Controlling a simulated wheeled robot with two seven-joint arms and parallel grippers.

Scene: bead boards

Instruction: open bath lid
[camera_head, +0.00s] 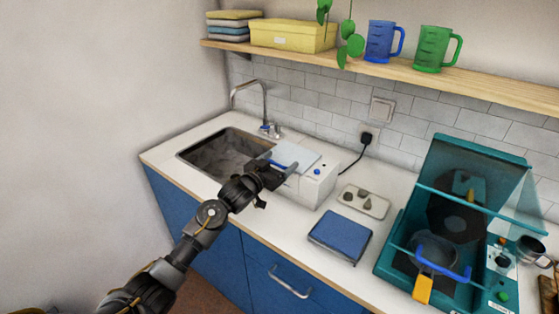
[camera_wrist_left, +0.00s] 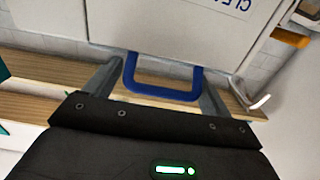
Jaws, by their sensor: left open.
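The bath (camera_head: 319,184) is a white box on the counter beside the sink, with a blue knob and a dark cord behind it. Its pale lid (camera_head: 297,156) lies on top and appears shut. A blue loop handle (camera_head: 279,164) is on the lid's near left edge, and it also shows in the left wrist view (camera_wrist_left: 165,94). My left gripper (camera_head: 280,172) is open at this handle. In the left wrist view its two fingers (camera_wrist_left: 160,80) stand either side of the handle. Whether they touch it is unclear. My right gripper is not in view.
A sink (camera_head: 222,155) with a faucet (camera_head: 262,105) lies left of the bath. A tray with stones (camera_head: 363,201) and a blue pad (camera_head: 340,236) lie to the right. A teal station (camera_head: 400,240) with a raised clear cover stands further right. A shelf (camera_head: 420,72) runs above.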

